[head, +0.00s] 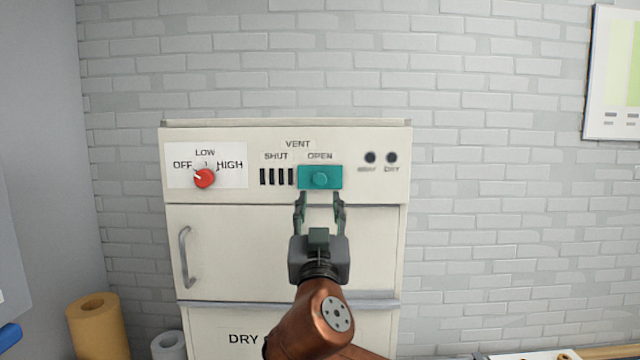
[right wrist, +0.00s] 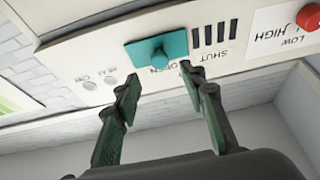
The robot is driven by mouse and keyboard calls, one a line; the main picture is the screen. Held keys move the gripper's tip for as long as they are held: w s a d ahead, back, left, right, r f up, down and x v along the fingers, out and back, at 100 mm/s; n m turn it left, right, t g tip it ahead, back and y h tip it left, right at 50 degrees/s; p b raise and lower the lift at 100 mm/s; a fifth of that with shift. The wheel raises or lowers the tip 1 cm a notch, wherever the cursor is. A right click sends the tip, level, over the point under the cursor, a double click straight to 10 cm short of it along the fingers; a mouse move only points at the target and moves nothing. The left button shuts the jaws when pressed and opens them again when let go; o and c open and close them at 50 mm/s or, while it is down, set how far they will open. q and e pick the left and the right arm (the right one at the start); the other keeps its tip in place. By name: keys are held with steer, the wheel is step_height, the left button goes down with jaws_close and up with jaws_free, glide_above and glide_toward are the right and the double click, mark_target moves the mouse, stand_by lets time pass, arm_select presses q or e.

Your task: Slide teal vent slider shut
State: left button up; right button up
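The teal vent slider (head: 320,178) is on the upper panel of a cream cabinet, under the word OPEN. Dark vent slots (head: 277,177) show to its left under SHUT. A round teal knob stands out from the slider's middle. My right gripper (head: 319,198) is open and just below the slider, with empty space between its fingers. In the right wrist view the picture is turned over; the slider (right wrist: 157,50) lies beyond the spread fingertips (right wrist: 160,82), and I see no contact. My left gripper is not in view.
A red dial (head: 204,178) is on the panel left of the slots. A cabinet door with a handle (head: 184,256) is below. Tan and grey rolls (head: 97,325) stand at the lower left.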

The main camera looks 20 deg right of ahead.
mark_target(320, 182)
steer(key=p+x, duration=0.3)
steer(key=x, duration=0.3)
steer(key=shift+w+d+r, duration=0.1)
steer(key=shift+d+r, duration=0.05)
steer(key=shift+w, duration=0.55)
steer(key=shift+c, duration=0.6)
jaws_close()
